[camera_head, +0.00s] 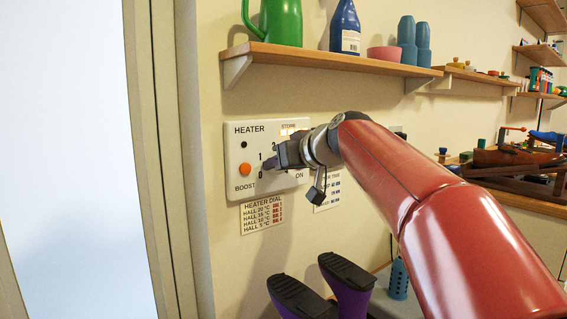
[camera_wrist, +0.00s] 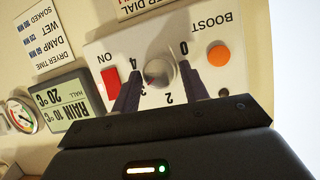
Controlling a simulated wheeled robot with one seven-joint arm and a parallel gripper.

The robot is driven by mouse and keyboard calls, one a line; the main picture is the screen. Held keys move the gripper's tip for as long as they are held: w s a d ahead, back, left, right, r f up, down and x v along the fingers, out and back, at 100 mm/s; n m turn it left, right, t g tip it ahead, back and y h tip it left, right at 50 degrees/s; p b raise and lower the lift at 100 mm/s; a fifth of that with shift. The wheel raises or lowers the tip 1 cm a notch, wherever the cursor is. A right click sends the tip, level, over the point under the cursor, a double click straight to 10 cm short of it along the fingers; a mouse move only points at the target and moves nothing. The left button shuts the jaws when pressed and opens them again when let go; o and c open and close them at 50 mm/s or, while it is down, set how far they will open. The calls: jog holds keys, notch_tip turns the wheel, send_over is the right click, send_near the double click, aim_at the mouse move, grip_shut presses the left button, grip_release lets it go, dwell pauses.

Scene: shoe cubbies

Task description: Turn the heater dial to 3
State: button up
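The heater panel (camera_head: 240,185) is a white plate on the wall. Its round grey dial (camera_wrist: 158,73) shows in the wrist view, where the picture is upside down; in the head view my gripper hides it. A small red mark on the dial sits at its lower left in the wrist view, on the side between the printed 2 and 4. Narrow gaps seem to show, but contact is hard to tell. My gripper (camera_head: 274,160) is at the panel in the head view.
An orange boost button (camera_wrist: 219,56) and a red switch (camera_wrist: 110,84) flank the dial. A heater dial card (camera_head: 262,214) hangs below the panel. A wooden shelf (camera_head: 330,58) with a green jug (camera_head: 281,22) is above. Purple-and-black boots (camera_head: 345,285) stand below.

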jog(key=shift+o, duration=1.4)
jog(key=v, duration=0.7)
jog(key=shift+s+d+r+b, duration=0.15)
jog(key=shift+s+b, duration=0.15)
jog(key=shift+b, duration=0.15)
